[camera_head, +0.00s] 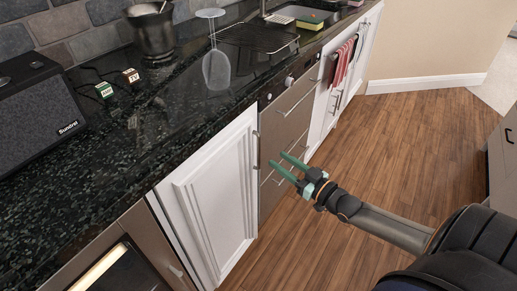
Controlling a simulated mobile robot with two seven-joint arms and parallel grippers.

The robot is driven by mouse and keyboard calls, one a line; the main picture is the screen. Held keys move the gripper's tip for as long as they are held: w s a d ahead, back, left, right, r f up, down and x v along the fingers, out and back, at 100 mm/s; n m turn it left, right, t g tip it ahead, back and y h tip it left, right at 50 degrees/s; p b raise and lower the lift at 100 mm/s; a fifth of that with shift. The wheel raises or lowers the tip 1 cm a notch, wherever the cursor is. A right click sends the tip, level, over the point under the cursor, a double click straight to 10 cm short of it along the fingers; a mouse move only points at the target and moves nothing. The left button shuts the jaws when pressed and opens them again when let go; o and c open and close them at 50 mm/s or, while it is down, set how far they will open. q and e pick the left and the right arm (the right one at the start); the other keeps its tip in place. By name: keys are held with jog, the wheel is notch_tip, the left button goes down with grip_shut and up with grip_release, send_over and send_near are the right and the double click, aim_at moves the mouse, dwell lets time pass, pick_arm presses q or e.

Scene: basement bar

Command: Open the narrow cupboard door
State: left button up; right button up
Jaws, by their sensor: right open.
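The narrow cupboard door (216,194) is a white panelled door under the dark counter, left of the grey drawers. It looks shut or nearly so; I cannot tell whether there is a small gap. A thin upright handle (256,148) shows near its right edge. My right gripper (278,159) comes in from the right, its two green fingers apart with nothing between them. In the picture its fingertips lie just right of the door handle, in front of the drawers, apparently apart from the handle. My left gripper is not in view.
Grey drawers (288,118) with bar handles stand beside the door. An oven-like appliance (112,262) is at the lower left. The counter (175,115) holds a speaker (40,113), an upturned glass (216,68) and a pot (153,32). The wooden floor (400,140) is clear.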

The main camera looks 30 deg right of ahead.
aim_at(258, 146)
pick_arm(q)
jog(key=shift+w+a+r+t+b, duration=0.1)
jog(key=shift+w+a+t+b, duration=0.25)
jog(key=shift+b, duration=0.2)
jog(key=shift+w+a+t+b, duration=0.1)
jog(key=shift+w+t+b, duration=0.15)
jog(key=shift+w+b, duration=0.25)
pick_arm(e)
jog(key=w+a, duration=0.2)
jog(key=w, duration=0.7)
jog(key=shift+w, duration=0.25)
jog(key=shift+f, duration=0.1)
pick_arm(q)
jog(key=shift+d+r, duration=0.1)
pick_arm(e)
grip_shut()
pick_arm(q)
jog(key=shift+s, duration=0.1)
